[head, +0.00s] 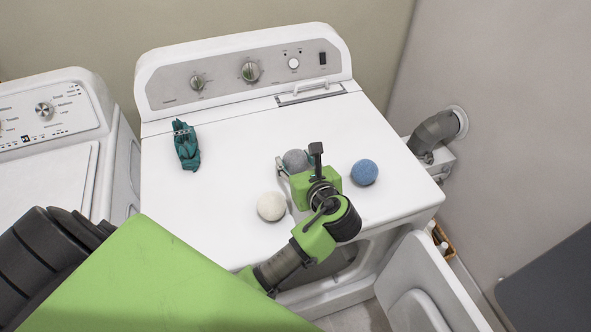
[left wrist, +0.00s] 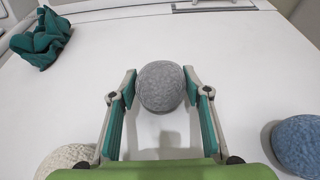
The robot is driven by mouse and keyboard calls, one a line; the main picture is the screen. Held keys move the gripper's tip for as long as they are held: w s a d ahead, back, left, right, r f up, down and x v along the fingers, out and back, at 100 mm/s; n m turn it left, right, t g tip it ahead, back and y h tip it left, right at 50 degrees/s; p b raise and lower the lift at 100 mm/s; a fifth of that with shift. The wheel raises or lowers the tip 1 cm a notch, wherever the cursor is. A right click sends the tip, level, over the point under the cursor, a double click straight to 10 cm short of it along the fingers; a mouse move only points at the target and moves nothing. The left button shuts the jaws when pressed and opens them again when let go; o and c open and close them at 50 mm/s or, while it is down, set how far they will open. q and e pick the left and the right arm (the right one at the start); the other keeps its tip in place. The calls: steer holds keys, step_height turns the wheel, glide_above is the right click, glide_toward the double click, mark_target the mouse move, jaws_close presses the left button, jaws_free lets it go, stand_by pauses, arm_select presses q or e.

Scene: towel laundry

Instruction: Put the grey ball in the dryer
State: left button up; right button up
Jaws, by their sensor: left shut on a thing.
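The grey ball (head: 295,160) is on top of the white dryer (head: 230,165), partly hidden behind my left gripper in the head view. In the left wrist view the grey ball (left wrist: 161,87) sits between the two fingers, a dark shadow below it on the white top. My left gripper (head: 290,164) is shut on the grey ball, and it also shows in the left wrist view (left wrist: 160,88). The dryer's front door (head: 440,285) hangs open at the lower right. The drum opening is mostly hidden by my arm. My right gripper is not in view.
A white ball (head: 271,206) lies left of my gripper and a blue ball (head: 364,172) lies right of it. A crumpled teal cloth (head: 186,145) lies on the dryer top at left. A washer (head: 50,150) stands at left. A grey vent pipe (head: 434,132) is at right.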

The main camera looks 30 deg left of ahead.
arm_select(q)
steer(key=shift+f, duration=0.1)
stand_by(0.3)
steer(key=o, duration=1)
steer(key=shift+f, duration=0.1)
steer(key=shift+o, duration=0.3)
